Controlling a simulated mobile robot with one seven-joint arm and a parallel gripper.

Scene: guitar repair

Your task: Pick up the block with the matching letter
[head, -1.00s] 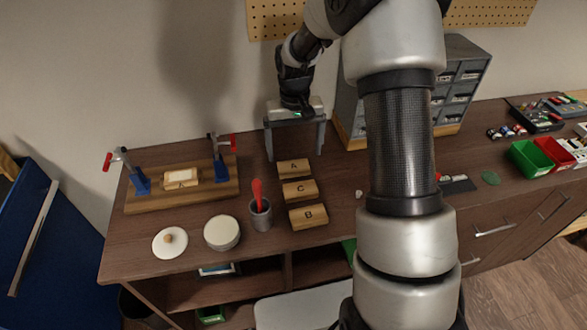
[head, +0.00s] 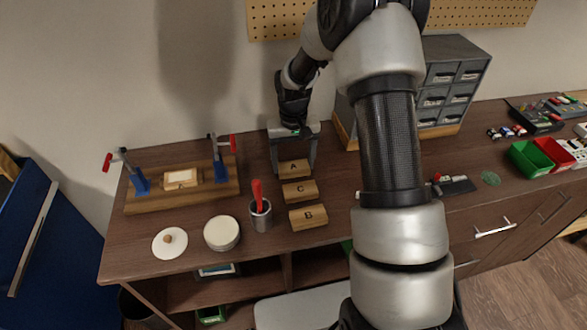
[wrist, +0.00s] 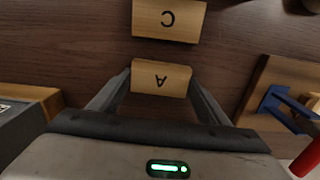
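Three wooden blocks lie in a column on the table: block A (head: 294,168) at the back, block C (head: 299,191) in the middle, block B (head: 308,217) in front. My gripper (head: 295,165) is lowered at block A from behind, its two fingers open on the block's left and right sides. In the wrist view, block A (wrist: 162,79) sits between the fingertips; I cannot tell whether they touch it. Block C (wrist: 168,19) shows beyond it, clear of the fingers. I see no readable reference letter elsewhere.
A wooden board (head: 150,202) with blue clamps and a pale piece is at left. A grey cup (head: 261,218) with a red-handled tool stands left of the blocks, near a round white container (head: 221,234) and lid (head: 169,243). A grey drawer cabinet (head: 455,75) stands at right.

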